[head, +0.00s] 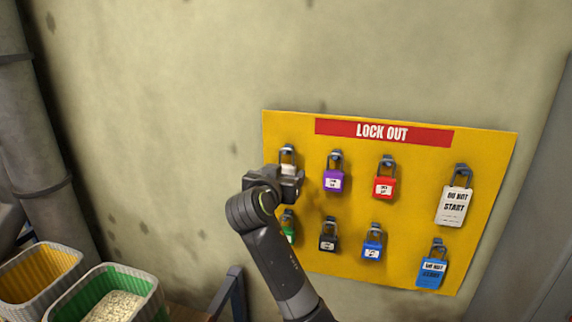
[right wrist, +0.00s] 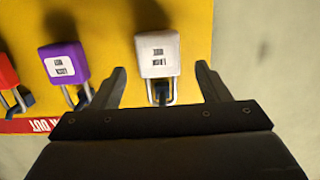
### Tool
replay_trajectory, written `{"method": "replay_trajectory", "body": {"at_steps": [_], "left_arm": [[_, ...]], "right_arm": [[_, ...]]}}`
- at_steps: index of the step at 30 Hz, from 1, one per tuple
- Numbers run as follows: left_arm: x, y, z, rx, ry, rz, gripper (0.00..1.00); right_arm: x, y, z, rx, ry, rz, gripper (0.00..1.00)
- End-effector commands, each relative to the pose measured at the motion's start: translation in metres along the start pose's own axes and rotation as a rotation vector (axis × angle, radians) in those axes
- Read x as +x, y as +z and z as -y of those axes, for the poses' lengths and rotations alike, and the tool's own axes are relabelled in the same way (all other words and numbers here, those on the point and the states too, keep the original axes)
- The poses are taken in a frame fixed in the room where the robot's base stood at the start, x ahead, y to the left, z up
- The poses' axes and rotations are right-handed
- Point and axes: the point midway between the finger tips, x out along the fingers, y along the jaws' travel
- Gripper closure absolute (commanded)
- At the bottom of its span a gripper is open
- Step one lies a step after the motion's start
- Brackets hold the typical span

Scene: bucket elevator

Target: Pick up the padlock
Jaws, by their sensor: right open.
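Several padlocks hang on hooks on the yellow lockout board (head: 311,243). A white padlock (right wrist: 157,55) shows between the two open fingers of my right gripper (right wrist: 160,82) in the right wrist view. In the head view my right gripper (head: 290,172) covers most of this padlock (head: 287,166) at the board's upper left. The fingers stand on either side of its shackle, with visible gaps. To its right in the head view hang a purple padlock (head: 334,181) and a red one (head: 384,187). Green (head: 289,229), black (head: 328,241) and blue (head: 372,248) ones hang below. My left gripper is out of view.
Bins with yellow (head: 40,274) and green (head: 134,281) liners stand at lower left. A grey pipe (head: 32,130) runs up the left side. The wall above the board is clear.

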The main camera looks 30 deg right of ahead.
Motion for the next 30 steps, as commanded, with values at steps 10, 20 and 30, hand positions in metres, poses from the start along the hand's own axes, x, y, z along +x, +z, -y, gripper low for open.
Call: {"method": "replay_trajectory", "body": {"at_steps": [10,20,30], "left_arm": [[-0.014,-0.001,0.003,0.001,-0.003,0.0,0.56],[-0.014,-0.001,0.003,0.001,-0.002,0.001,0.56],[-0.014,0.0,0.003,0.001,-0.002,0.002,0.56]], "right_arm": [[0.023,0.0,0.0,0.0,-0.001,0.0,0.31],[0.023,0.0,0.0,0.0,0.0,0.0,0.57],[0.022,0.0,0.0,0.001,-0.001,-0.001,0.82]]}}
